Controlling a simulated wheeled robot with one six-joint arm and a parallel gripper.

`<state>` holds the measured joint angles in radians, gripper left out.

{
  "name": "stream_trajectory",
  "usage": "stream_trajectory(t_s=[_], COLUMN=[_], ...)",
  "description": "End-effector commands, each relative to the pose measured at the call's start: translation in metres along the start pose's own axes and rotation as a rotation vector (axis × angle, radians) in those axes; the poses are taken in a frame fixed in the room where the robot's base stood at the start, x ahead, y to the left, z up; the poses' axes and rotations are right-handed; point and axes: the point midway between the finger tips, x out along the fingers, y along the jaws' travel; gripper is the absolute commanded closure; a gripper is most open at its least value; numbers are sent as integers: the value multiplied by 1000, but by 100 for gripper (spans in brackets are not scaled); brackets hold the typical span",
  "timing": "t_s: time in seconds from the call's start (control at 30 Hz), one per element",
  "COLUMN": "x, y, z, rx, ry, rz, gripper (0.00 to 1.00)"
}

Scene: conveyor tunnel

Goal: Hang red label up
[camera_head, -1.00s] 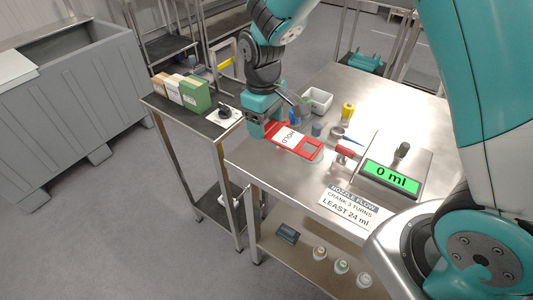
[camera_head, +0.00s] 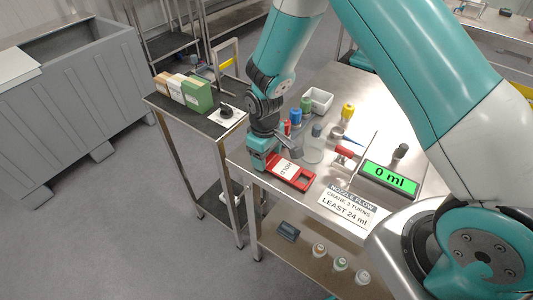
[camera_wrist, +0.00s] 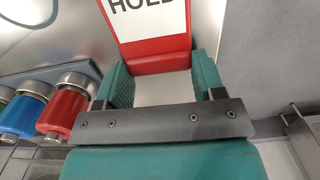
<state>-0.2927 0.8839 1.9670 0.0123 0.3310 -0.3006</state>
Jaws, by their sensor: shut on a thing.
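The red label (camera_head: 291,173) has a white panel reading HOLD and an opening at its right end. It lies roughly flat at the left part of the steel table; whether it touches the top I cannot tell. My gripper (camera_head: 268,160) is at its left end, shut on its red edge. In the wrist view the label (camera_wrist: 155,54) sits between the two teal fingers of my gripper (camera_wrist: 160,80), its HOLD panel pointing away from the palm. No hook or peg for the label is clearly visible.
The steel table (camera_head: 315,203) holds a display reading 0 ml (camera_head: 390,178), a nozzle sign (camera_head: 347,205), a clear jar (camera_head: 313,150), a white bin (camera_head: 318,100) and small bottles. A side cart (camera_head: 215,130) with boxes stands left. Red and blue cylinders (camera_wrist: 62,112) are close in the wrist view.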

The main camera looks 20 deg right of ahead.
Motion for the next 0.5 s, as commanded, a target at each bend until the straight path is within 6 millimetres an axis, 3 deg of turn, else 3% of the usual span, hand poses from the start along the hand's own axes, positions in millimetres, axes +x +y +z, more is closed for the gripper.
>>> stream_trajectory(t_s=[0.07, 0.1, 0.2, 0.5], x=[4, 3, 2, -2], y=[0, 0, 0, 0], z=[0, 0, 0, 0], rx=[0, 0, 0, 0], ry=[0, 0, 0, 0], rz=[0, 0, 0, 0], gripper=[80, 31, 12, 12])
